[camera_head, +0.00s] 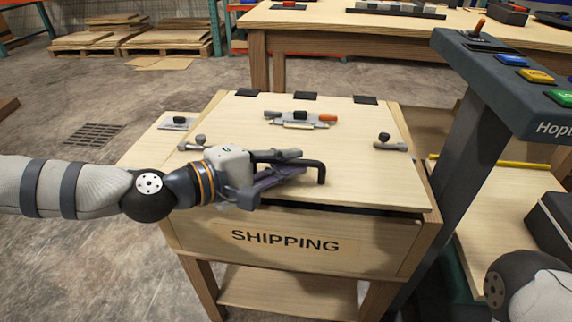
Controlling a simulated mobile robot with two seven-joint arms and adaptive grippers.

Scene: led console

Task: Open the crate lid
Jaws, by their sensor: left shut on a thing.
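The wooden crate (200,235) marked SHIPPING stands on legs in the middle of the view. Its pale lid (370,175) lies nearly flat on top, with a dark gap under its front edge at the right. A black bar handle (322,173) stands up from the lid near the front. My left gripper (300,166) reaches in from the left, low over the lid, and is shut on the handle. The gripper hides the handle's left part. Part of my right arm shows at the lower right; its gripper is out of view.
Knobbed clamps (386,142) sit at both sides. A dark console (480,100) with coloured buttons rises close on the right. A workbench (400,38) stands behind.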

